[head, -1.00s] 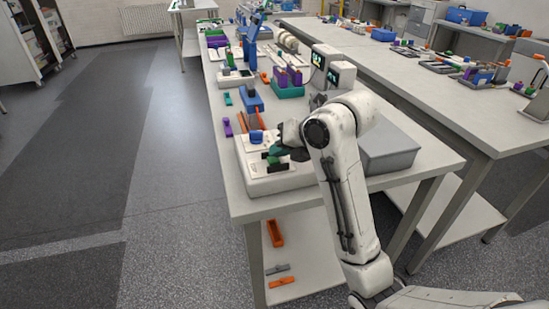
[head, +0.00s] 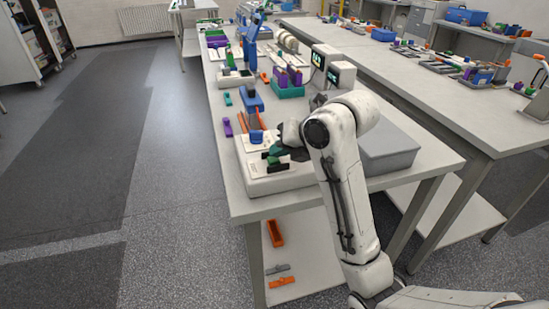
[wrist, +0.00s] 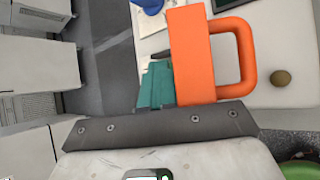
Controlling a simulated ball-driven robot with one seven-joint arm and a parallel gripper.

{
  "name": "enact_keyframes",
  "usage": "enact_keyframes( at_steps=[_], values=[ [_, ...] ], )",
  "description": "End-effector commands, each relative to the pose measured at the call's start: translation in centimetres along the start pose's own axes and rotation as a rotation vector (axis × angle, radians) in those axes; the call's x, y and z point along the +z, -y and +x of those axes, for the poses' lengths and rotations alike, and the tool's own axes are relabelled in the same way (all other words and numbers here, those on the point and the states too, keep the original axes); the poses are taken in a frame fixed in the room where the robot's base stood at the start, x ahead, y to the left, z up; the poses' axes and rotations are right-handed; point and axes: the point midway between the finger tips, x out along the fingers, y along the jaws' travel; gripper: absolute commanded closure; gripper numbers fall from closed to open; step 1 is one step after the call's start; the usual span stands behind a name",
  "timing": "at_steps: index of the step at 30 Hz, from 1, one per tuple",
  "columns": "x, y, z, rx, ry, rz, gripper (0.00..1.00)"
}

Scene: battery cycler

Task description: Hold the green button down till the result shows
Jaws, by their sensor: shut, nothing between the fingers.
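A white box-shaped instrument (head: 262,184) stands at the near end of the bench, with a blue knob (head: 256,137) on top. My gripper (head: 277,153) is low over its top, its fingers shut and empty. Green shows at the fingertips, beside a black strip on the instrument. I cannot tell button from finger there, or whether they touch. In the wrist view my teal fingers (wrist: 155,84) point at a pale surface, beside an orange piece with a loop handle (wrist: 192,55). No result is readable on the instrument.
Two small units with lit screens (head: 318,60) stand behind my arm. A grey box (head: 388,155) is to the right of the instrument. Purple, teal and blue parts lie along the bench's left side. The floor left of the bench is clear.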

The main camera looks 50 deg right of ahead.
Motion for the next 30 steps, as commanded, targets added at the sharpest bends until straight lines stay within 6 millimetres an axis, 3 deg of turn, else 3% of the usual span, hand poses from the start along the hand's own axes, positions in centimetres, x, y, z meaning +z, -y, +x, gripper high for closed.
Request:
enact_keyframes(
  at_steps=[1,30],
  values=[
    [-1.2,0.0,1.3,0.004,-0.041,0.0,1.0],
    [-0.1,-1.0,0.6,0.006,-0.03,-0.002,1.0]
  ],
)
